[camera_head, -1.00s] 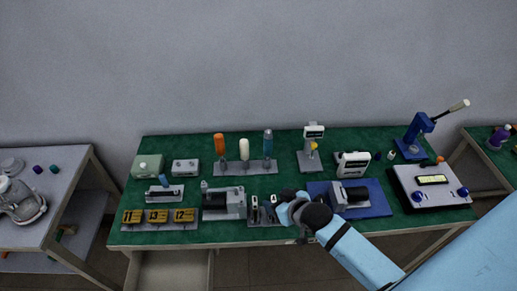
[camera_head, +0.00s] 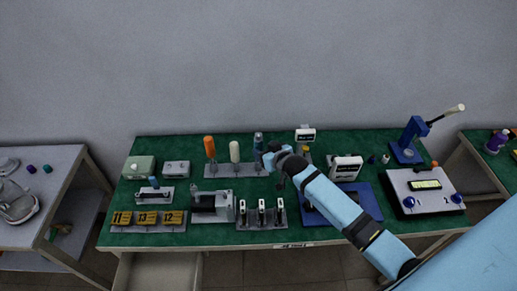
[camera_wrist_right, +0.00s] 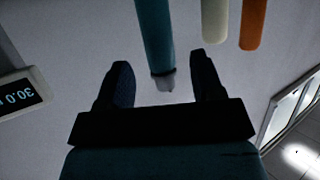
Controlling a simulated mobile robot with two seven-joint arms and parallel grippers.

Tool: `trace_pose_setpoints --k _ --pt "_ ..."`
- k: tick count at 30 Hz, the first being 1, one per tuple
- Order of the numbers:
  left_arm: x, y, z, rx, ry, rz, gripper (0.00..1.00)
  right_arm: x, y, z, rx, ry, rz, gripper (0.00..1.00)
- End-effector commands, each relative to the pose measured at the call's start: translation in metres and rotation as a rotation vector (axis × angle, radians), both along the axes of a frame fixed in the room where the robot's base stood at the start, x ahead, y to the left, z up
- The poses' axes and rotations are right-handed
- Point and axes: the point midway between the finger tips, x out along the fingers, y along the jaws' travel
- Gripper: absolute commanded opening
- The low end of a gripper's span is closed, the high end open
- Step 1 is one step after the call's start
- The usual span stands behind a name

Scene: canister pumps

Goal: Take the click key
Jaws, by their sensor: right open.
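A rack (camera_head: 222,171) at the back middle of the green bench holds three upright handled tools. The teal-handled one, which I take for the click key, is at its right end (camera_head: 258,141); the white (camera_head: 234,151) and orange (camera_head: 210,147) ones stand to its left. My right gripper (camera_head: 271,157) is beside the teal tool, partly hiding its lower part. In the right wrist view the teal handle (camera_wrist_right: 154,35) lies ahead between the open, empty fingers (camera_wrist_right: 160,85); contact is not visible. My left gripper is not in view.
A display stand (camera_head: 305,136) is just right of the gripper and shows at the left of the wrist view (camera_wrist_right: 22,95). A holder with several upright pieces (camera_head: 262,216), a grey pump unit (camera_head: 211,207) and yellow number blocks (camera_head: 148,218) stand in front.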

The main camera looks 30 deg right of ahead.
Motion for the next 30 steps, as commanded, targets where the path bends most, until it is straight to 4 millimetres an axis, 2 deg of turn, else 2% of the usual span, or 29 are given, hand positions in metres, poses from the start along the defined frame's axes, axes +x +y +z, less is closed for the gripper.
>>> trace_pose_setpoints --k 6,9,13,19,20,26,27,30 --pt "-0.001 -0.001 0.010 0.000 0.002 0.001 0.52 0.030 0.001 -0.001 0.000 0.000 0.000 0.61" --pt "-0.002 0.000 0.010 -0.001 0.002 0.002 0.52 0.042 0.002 -0.009 0.001 0.000 0.000 0.61" --pt "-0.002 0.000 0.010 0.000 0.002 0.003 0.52 0.049 0.003 -0.012 0.000 0.000 0.000 0.61" --pt "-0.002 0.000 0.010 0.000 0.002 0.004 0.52 0.049 0.003 -0.013 0.000 0.000 0.000 0.61" --pt "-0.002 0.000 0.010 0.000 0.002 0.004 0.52 0.049 0.003 -0.013 0.000 0.000 0.000 0.56" --pt "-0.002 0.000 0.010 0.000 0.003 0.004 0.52 0.049 0.002 -0.013 0.000 0.000 0.000 0.10" --pt "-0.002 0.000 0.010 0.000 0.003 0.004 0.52 0.049 0.002 -0.013 0.000 0.000 0.000 0.07" --pt "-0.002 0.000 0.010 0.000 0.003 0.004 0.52 0.049 0.002 -0.013 0.000 -0.001 0.000 0.07"
